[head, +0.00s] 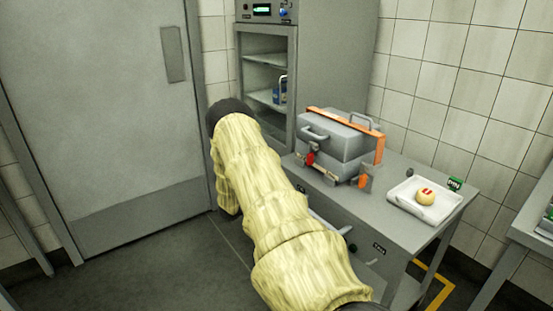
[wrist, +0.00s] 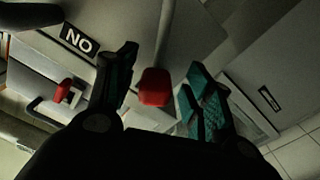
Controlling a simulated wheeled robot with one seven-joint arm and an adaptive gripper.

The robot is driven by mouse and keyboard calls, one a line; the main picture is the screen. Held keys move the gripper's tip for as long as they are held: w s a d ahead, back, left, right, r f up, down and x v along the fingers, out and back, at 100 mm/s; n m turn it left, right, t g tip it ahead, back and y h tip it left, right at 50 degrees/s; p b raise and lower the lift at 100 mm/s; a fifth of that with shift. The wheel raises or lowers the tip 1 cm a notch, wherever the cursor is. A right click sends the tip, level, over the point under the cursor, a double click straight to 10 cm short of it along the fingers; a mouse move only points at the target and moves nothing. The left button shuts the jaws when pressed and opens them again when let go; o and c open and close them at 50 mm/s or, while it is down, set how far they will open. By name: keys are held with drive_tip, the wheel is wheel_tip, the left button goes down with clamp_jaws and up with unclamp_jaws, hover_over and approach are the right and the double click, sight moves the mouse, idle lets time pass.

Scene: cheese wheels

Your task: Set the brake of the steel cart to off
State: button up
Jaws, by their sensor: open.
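In the wrist view a red knob (wrist: 154,87) sits on the end of a thin metal rod, between my spread fingers. My gripper (wrist: 162,60) is open, and its teal pads look apart from the knob. I cannot tell if this knob is the brake lever. In the head view the grey metal unit (head: 408,187) stands against the tiled wall; whether it is the steel cart is unclear. My yellow-sleeved arm covers part of its front, and my gripper is hidden there.
A grey case (head: 339,135) with an orange strap and a white tray (head: 449,206) holding a small cheese stand on the unit. A second red piece (wrist: 63,90) is at left in the wrist view. A tall cabinet (head: 325,60) stands behind; a door (head: 95,110) is left. Open floor lies before the door.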

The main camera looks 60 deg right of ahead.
drive_tip(key=v, duration=1.1)
drive_tip(key=shift+a, duration=0.3)
drive_tip(key=shift+w+f, duration=0.1)
drive_tip(key=shift+w, duration=0.05)
